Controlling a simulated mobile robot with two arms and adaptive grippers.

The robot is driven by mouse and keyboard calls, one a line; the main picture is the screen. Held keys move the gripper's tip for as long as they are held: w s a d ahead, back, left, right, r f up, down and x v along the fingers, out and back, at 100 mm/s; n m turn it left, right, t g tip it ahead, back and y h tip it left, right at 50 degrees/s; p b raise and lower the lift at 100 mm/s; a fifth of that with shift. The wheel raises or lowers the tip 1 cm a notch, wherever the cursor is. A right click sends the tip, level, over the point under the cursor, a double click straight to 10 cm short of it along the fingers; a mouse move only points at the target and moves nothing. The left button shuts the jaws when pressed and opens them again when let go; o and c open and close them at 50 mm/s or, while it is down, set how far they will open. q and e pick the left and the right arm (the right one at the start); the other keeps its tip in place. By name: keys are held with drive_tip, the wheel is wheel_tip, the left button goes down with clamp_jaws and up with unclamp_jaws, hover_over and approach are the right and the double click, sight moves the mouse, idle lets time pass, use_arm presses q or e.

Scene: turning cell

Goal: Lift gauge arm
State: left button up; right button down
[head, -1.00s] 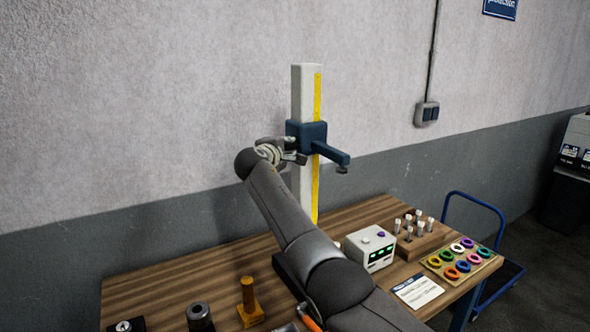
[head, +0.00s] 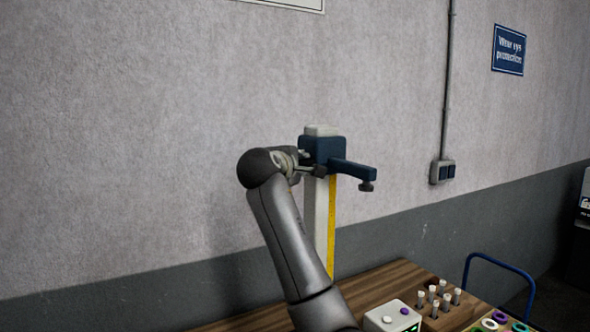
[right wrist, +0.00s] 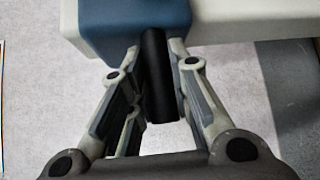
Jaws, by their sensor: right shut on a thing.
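The gauge arm is a dark blue carriage (head: 322,151) with a bar (head: 352,170) reaching to the right and a small dark tip (head: 367,187) under its end. It sits close to the top of a pale upright column (head: 317,215) with a yellow scale (head: 332,228). My right gripper (head: 311,164) is at the carriage's left side. In the right wrist view, my right gripper (right wrist: 160,62) is shut on a black cylindrical handle (right wrist: 158,85) that sticks out from the blue carriage (right wrist: 135,22). My left gripper is out of view.
A wooden bench (head: 372,284) stands below, with a pale box (head: 392,318), several upright pins (head: 433,297) and coloured rings (head: 500,318) at the right. A wall switch (head: 442,172) and a blue sign (head: 508,50) are on the wall behind. The air right of the column is clear.

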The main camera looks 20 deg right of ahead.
drive_tip(key=shift+r, duration=0.35)
drive_tip(key=c, duration=1.3)
unclamp_jaws()
drive_tip(key=shift+s+f, duration=0.1)
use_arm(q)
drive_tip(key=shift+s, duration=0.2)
use_arm(e)
drive_tip(key=v, duration=1.2)
